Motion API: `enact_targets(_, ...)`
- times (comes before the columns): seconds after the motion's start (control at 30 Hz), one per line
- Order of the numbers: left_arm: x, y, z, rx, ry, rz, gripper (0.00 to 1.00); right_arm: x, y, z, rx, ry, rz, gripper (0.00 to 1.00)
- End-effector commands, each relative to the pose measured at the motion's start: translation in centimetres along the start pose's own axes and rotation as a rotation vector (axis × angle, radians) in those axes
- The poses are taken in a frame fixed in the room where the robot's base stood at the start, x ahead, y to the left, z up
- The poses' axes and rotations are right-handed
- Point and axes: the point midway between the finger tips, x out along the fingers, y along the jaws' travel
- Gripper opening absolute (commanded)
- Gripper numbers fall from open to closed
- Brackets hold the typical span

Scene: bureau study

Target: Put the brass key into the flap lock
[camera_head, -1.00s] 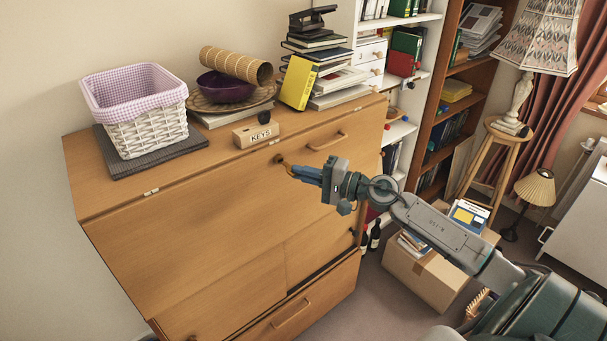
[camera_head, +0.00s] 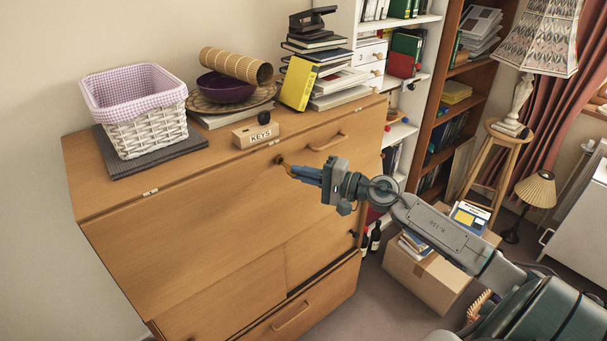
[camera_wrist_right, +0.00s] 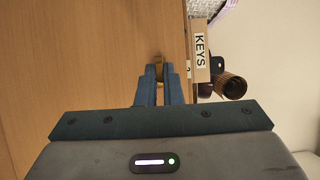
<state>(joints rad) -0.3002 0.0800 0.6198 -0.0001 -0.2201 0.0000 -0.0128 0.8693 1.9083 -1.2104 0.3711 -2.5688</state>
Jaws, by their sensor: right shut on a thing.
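My right gripper (camera_head: 291,170) is shut on the brass key (camera_head: 286,166), just in front of the upper front of the wooden bureau. Only a small part of the key shows at the fingertips. The flap lock (camera_head: 279,160) is a small dark spot near the top edge of the closed flap (camera_head: 190,215), right by the key. I cannot tell whether the key tip is in it. In the right wrist view the blue fingers (camera_wrist_right: 159,75) point at the wood, with a bit of brass (camera_wrist_right: 158,61) between them. My left gripper is not in view.
A KEYS box (camera_head: 256,136) stands on the bureau top just above the lock. A white basket (camera_head: 145,130), a purple bowl (camera_head: 226,88) and stacked books (camera_head: 335,85) are also up there. A cardboard box (camera_head: 430,281) stands on the floor to the right.

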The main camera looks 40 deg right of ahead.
Motion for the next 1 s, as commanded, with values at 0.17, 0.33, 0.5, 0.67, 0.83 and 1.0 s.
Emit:
enact_targets(0.17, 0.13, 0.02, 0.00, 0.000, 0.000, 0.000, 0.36, 0.32, -0.01, -0.17, -0.002, 0.000, -0.001, 0.00)
enact_targets(0.33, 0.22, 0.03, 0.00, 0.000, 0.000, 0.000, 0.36, 0.61, 0.00, -0.36, 0.000, 0.000, -0.001, 0.00)
enact_targets(0.5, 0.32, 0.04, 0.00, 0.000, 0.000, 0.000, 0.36, 0.92, 0.00, -0.52, 0.000, 0.001, -0.001, 0.00)
enact_targets(0.67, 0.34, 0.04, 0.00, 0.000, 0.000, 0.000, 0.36, 1.08, -0.02, -0.58, 0.000, 0.000, -0.001, 0.00)
enact_targets(0.83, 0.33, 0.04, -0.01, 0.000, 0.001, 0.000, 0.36, 1.07, -0.01, -0.57, 0.000, 0.000, 0.000, 0.00)
enact_targets(1.0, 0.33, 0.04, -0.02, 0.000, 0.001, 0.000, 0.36, 1.06, -0.01, -0.57, 0.000, 0.000, 0.000, 0.00)
